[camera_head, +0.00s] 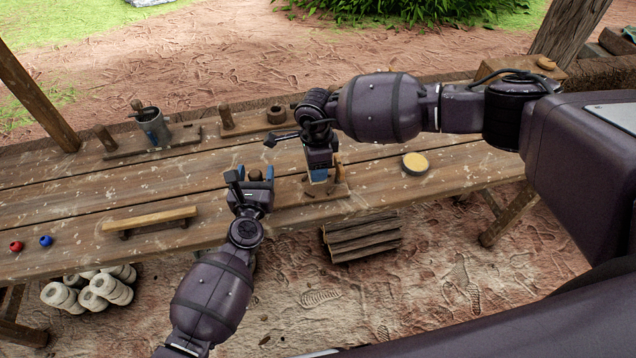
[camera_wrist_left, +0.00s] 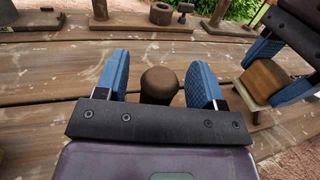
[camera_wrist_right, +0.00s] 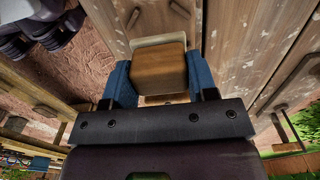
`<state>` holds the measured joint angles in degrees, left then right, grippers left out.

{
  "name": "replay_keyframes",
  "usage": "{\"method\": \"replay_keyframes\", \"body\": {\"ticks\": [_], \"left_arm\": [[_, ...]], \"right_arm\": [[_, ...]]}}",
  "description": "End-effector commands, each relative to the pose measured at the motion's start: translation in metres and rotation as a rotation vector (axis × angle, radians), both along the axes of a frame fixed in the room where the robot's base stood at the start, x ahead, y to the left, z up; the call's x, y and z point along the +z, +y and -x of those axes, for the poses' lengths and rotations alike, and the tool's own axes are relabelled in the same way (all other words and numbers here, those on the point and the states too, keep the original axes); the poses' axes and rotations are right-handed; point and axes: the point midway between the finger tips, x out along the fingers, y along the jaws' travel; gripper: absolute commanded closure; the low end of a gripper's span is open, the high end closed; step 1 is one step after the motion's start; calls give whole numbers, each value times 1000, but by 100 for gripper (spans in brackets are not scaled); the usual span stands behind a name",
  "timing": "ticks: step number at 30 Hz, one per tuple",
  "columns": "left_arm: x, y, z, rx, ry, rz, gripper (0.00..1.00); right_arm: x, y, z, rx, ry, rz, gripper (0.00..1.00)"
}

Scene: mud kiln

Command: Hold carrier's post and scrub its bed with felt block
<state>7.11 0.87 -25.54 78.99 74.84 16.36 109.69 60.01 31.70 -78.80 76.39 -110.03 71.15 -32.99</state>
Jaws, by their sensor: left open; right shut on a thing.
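The carrier is a low wooden board (camera_head: 292,196) near the front edge of the table, with an upright round post at its left. The post's brown top (camera_wrist_left: 160,82) is between the fingers of my left gripper (camera_head: 251,180); they are open, with gaps on both sides in the left wrist view. My right gripper (camera_head: 321,176) is shut on the felt block, a wooden block (camera_wrist_right: 158,68) with a pale layer on its far side. The block (camera_wrist_left: 267,80) is over the carrier's right part. Whether the felt touches the bed is unclear.
A yellow-topped round pad (camera_head: 415,161) lies to the right. A wooden bar on feet (camera_head: 150,219) and red and blue balls (camera_head: 45,241) lie to the left. A metal cup (camera_head: 153,127) and wooden stands are at the back. The table between them is mostly clear.

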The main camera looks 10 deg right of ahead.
Motion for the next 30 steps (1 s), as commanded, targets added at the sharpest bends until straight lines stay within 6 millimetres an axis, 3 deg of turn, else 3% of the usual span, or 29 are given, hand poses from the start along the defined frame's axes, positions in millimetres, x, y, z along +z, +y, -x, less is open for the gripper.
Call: {"method": "replay_keyframes", "body": {"ticks": [7,21,30], "left_arm": [[-1,3,16,0,2,2,38],[0,19,91,0,1,0,38],[0,24,116,-1,0,0,38]], "right_arm": [[0,0,0,0,0,0,66],[0,0,0,0,0,0,66],[0,0,0,0,0,0,66]]}}
